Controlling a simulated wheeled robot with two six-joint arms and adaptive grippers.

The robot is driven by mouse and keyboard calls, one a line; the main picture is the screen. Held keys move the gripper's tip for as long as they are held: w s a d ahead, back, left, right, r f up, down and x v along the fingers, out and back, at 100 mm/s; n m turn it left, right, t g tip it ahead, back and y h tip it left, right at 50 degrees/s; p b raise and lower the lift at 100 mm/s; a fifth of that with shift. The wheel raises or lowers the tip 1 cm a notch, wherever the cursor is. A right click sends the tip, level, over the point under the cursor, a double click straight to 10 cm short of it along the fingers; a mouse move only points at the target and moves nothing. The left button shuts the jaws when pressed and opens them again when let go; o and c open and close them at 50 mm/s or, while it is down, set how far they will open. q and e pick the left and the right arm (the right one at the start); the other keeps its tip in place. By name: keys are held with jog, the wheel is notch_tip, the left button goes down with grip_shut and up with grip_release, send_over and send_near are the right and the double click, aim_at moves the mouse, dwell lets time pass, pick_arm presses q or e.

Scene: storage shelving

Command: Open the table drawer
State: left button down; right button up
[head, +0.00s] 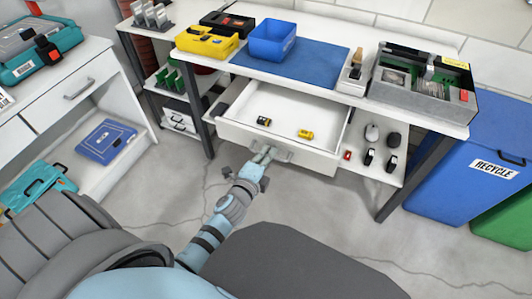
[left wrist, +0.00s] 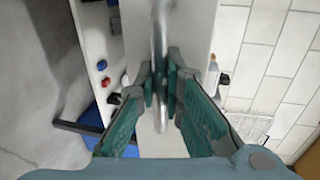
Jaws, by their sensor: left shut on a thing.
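The white table drawer (head: 318,162) stands pulled out from under the white workbench (head: 345,94), with its inside showing. My left gripper (head: 264,154) is at the middle of the drawer front, shut on the metal bar handle (head: 285,155). In the left wrist view the handle (left wrist: 160,40) runs between the two fingers of the gripper (left wrist: 164,92). The fingers partly hide the handle. My right gripper is not in view.
A blue recycle bin (head: 450,180) stands right of the bench. A lower shelf (head: 385,172) with small items sits beside the drawer. Another white drawer unit (head: 75,95) stands at the left. The grey floor before the drawer shows free room.

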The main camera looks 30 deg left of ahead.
pick_arm(q)
jog(key=c, duration=1.7)
grip_release()
jog(key=shift+s, duration=0.2)
jog(key=v, duration=1.1)
jog(key=shift+s+r, duration=0.15)
jog(key=shift+s, duration=0.1)
